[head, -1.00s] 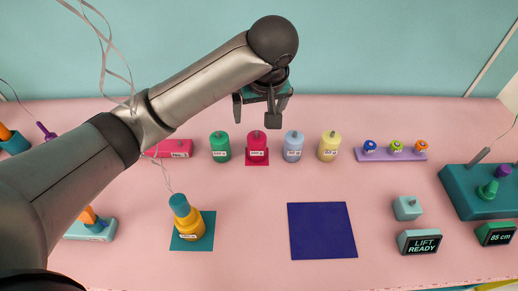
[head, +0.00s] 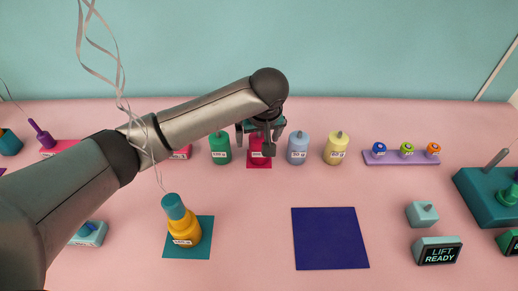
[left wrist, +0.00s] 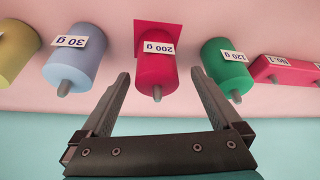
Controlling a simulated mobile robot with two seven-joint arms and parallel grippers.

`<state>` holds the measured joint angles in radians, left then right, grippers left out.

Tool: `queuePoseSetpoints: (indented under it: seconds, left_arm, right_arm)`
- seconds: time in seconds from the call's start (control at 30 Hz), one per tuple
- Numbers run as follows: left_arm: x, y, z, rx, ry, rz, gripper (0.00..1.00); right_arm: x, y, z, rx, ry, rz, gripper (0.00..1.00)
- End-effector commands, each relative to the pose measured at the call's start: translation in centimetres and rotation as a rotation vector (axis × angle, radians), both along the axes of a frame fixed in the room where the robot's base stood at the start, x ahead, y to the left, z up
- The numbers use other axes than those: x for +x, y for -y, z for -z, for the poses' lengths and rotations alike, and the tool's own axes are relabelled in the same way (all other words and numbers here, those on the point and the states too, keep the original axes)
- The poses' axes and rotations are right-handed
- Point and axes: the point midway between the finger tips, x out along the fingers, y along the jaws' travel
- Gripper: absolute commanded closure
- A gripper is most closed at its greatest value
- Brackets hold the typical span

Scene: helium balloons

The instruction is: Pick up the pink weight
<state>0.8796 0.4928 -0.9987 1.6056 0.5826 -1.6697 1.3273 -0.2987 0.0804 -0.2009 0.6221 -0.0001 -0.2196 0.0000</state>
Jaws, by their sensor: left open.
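The pink weight (head: 256,155), a cylinder with a grey knob, stands on a dark pink square at the back of the table. In the left wrist view the same weight (left wrist: 155,72) appears upside down, labelled 200 g, with its knob pointing toward the space between my jaws. My left gripper (head: 261,137) is open and hangs just over this weight, hiding its top in the head view. In the left wrist view the open fingers (left wrist: 160,82) stand on either side of the knob, with nothing between them gripped. My right gripper is not in view.
A green weight (head: 220,148) stands close on the left, a light blue weight (head: 297,148) close on the right, and a yellow one (head: 335,149) beyond. An orange bottle-shaped object (head: 184,230) stands on a teal square in front. A navy square (head: 330,238) lies bare.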

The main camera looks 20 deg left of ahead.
Motion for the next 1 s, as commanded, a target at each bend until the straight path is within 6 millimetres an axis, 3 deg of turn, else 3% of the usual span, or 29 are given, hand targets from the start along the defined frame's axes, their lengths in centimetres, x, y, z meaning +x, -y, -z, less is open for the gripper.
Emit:
queuePoseSetpoints:
  seconds: [0.3,0.63,1.0]
  left_arm:
    - [1.4,-0.4,4.2,0.002,-0.001,-0.001,0.02]
    - [1.6,-0.5,4.7,0.000,0.000,0.001,0.02]
    - [1.6,-0.5,4.7,0.000,0.000,0.001,0.43]
  right_arm:
    - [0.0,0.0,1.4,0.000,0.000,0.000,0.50]
    - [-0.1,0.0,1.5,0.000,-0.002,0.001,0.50]
    - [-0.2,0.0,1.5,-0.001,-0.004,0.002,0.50]
